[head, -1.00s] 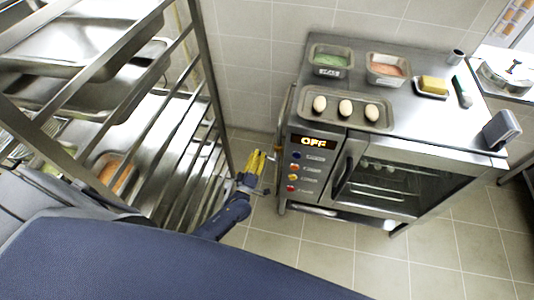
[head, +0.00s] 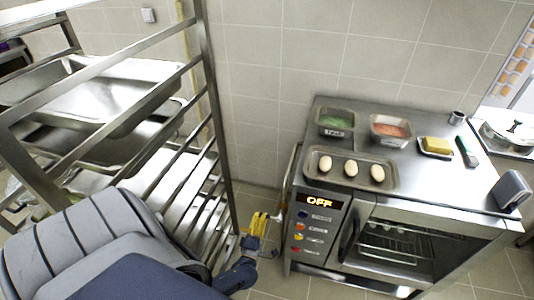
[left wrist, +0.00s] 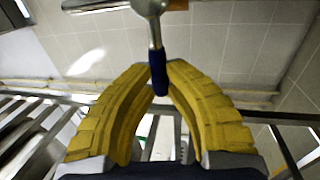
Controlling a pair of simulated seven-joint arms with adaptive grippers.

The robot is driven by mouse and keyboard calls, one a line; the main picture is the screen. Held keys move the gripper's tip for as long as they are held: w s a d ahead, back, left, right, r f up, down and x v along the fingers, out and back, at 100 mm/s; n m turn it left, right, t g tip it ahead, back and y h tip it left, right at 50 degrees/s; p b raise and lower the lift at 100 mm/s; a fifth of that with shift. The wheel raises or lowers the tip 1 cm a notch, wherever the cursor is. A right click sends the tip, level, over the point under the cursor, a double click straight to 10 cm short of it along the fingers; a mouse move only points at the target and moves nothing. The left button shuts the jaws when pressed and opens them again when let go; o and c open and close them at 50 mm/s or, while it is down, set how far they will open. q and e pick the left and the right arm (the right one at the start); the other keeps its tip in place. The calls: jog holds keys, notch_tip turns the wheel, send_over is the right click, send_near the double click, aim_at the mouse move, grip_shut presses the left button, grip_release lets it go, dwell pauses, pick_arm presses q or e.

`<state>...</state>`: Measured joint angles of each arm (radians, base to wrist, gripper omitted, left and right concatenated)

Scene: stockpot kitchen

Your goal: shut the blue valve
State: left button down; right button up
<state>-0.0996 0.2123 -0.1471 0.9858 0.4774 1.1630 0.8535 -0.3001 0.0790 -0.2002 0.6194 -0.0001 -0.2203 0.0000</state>
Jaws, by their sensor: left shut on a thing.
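My left gripper (head: 258,222), with yellow fingers, is beside the left side of the oven, low in the gap next to the rack. In the left wrist view its two fingers (left wrist: 160,82) close around the blue valve handle (left wrist: 158,65). The handle hangs from a metal stem (left wrist: 153,18) with a rounded end. In the head view the blue handle is too small and covered to make out. My right gripper is not in view.
The oven (head: 400,209) stands right of the gripper, its display reading OFF. A tray with three eggs (head: 350,168) and small pans sit on top. A metal rack (head: 212,90) with trays stands close on the left. The tiled wall is behind.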

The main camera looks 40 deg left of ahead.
pick_arm(q)
jog(key=shift+w+r, duration=0.1)
jog(key=c, duration=1.6)
grip_release()
jog(key=shift+v, duration=6)
